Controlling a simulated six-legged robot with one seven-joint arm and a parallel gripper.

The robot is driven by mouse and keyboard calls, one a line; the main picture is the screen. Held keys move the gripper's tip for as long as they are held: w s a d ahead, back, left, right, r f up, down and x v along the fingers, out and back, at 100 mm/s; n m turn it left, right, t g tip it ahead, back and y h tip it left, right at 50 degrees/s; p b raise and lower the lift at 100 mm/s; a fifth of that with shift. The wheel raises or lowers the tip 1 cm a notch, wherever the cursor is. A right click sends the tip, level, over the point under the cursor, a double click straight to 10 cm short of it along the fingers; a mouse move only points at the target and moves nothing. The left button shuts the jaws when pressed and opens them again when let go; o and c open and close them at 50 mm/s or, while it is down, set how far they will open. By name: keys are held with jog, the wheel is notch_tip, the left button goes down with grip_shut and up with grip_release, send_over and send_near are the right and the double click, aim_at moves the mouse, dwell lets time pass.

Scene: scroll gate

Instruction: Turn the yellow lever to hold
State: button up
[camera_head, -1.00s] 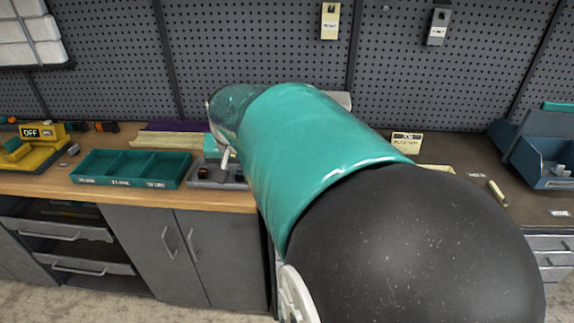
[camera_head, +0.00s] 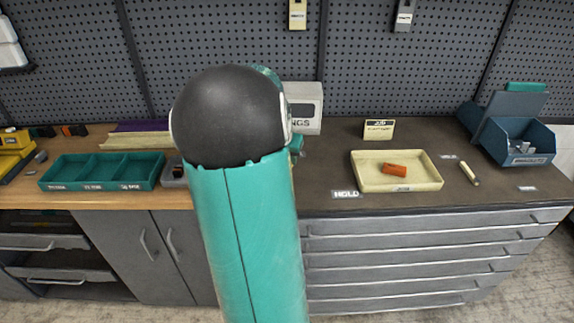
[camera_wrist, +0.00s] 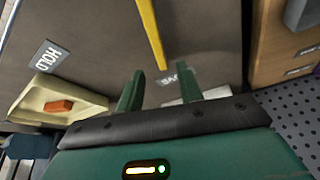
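The yellow lever (camera_wrist: 150,32) shows in the wrist view as a thin bar over the dark bench top, entering from the top edge. Its lower end lies just beyond my gripper (camera_wrist: 160,84). The two green fingers are apart, with no object held between them. The lever appears clear of both fingers. A white HOLD label (camera_wrist: 48,56) lies left of the lever. Another label, partly hidden, shows between the fingers. In the head view the HOLD label (camera_head: 346,194) is at the bench's front edge, while my arm hides the lever and gripper.
A cream tray (camera_head: 365,182) with an orange block (camera_head: 395,169) sits right of the HOLD label. A blue bin (camera_head: 518,155) stands farther right. A teal divided tray (camera_head: 100,186) is on the left wooden bench. A pegboard wall rises behind.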

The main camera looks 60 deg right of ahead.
jog(key=x, duration=0.5)
jog(key=shift+f, duration=0.1)
jog(key=shift+c, duration=0.3)
grip_shut()
